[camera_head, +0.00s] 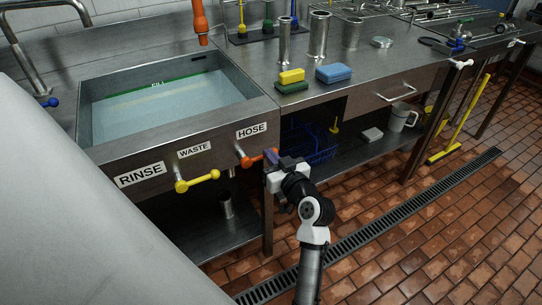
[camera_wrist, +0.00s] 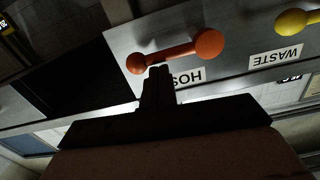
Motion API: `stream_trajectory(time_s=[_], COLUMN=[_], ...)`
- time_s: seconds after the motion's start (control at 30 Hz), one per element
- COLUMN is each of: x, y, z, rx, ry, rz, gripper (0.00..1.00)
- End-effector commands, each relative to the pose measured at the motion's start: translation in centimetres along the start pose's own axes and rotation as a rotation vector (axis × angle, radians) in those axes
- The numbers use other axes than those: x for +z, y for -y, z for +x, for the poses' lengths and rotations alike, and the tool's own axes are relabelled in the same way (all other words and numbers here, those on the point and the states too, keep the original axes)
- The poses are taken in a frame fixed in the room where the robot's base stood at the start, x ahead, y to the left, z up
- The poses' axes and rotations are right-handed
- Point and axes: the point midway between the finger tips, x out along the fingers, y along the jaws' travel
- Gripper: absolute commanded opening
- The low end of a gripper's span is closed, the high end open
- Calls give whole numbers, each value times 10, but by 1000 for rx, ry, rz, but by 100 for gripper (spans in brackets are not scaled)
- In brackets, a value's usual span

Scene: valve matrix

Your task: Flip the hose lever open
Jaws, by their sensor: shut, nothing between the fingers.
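The orange hose lever (camera_head: 255,159) is on the sink's front panel, below the HOSE label (camera_head: 251,131). It lies roughly level, with a round knob at each end. My gripper (camera_head: 273,158) is at the lever's right end in the head view and hides part of it. In the wrist view the orange lever (camera_wrist: 178,51) spans above my shut fingers (camera_wrist: 157,72), whose tips are close to its bar near the smaller knob. I cannot tell whether they touch. Nothing is between the fingers.
The yellow waste lever (camera_head: 197,181) is left of the hose lever, and also shows in the wrist view (camera_wrist: 296,22). The water-filled sink (camera_head: 160,105) is behind the panel. Sponges (camera_head: 333,73) lie on the counter. A table leg (camera_head: 268,215) stands below my gripper.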

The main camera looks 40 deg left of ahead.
Motion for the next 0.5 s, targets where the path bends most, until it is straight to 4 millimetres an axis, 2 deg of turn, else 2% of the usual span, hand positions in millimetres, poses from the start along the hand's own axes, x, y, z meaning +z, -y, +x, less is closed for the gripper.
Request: stream_trajectory(time_s=[0.5], x=[11], y=[-3], z=[0], rx=[-6], ry=[2], rz=[152], gripper=[0])
